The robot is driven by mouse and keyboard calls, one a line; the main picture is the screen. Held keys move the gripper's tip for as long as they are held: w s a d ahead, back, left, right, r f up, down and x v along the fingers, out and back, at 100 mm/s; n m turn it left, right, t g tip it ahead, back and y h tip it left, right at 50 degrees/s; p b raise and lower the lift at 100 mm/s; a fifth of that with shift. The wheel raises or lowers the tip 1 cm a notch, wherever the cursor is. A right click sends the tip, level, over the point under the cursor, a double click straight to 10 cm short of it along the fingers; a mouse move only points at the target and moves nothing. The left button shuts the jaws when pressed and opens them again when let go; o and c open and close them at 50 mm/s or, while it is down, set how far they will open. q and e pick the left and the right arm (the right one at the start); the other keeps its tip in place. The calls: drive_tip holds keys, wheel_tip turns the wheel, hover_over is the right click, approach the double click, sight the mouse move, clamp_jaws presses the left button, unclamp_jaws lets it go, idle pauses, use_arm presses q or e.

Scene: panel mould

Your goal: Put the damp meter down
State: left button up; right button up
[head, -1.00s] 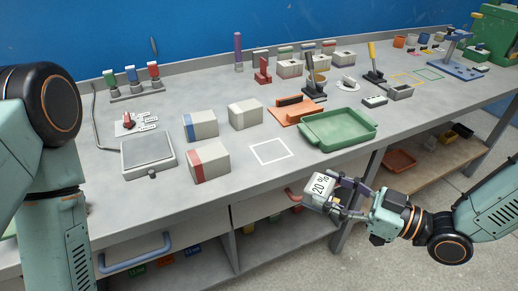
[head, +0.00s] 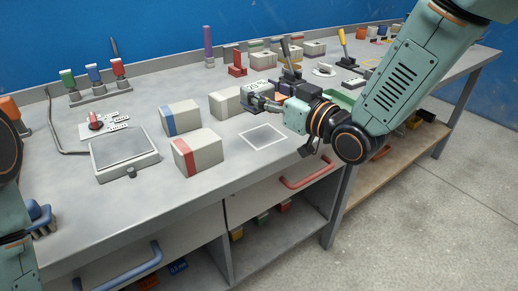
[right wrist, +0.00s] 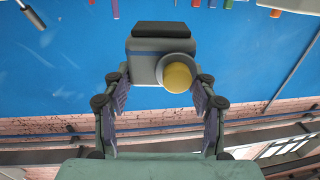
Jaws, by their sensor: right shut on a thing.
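The damp meter (head: 257,87) is a small pale box with a dark display face, held in my right gripper (head: 264,102) over the bench. In the right wrist view the damp meter (right wrist: 146,67) is a grey box with a round yellow knob, between the two fingers of the right gripper (right wrist: 160,92). The meter is behind a white square outline (head: 262,137) on the bench top, beside a pale block (head: 225,104). Whether its underside touches anything is hidden. My left gripper is out of view; only parts of my left arm show at the left edge.
A pale block with a blue band (head: 182,117) and one with a red band (head: 197,155) stand left of the outline. A flat scale (head: 123,150) is further left. My right arm partly hides a green tray (head: 345,98). The outlined square is bare.

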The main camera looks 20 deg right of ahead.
drive_tip(key=shift+w+d+r+m+t+h+b, duration=0.3)
drive_tip(key=shift+w+r+m+h+b, duration=0.1)
drive_tip(key=shift+r+h, duration=0.1)
drive_tip(key=shift+w+d+r+m+t+h+b, duration=0.25)
drive_tip(key=shift+w+r+m+h+b, duration=0.1)
drive_tip(key=shift+r+h, duration=0.15)
wheel_tip(320, 180, down, 5)
drive_tip(key=shift+a+f+b, duration=0.1)
drive_tip(key=shift+b, duration=0.85)
drive_tip(key=shift+w+f, duration=0.1)
drive_tip(key=shift+f, duration=0.4)
drive_tip(key=f, duration=0.1)
drive_tip(key=f+b, duration=0.1)
drive_tip(key=f, duration=0.1)
drive_tip(key=shift+s+b, duration=0.2)
drive_tip(key=shift+b, duration=0.1)
drive_tip(key=shift+f, duration=0.25)
drive_tip(key=shift+w, duration=0.2)
drive_tip(key=shift+s, duration=0.15)
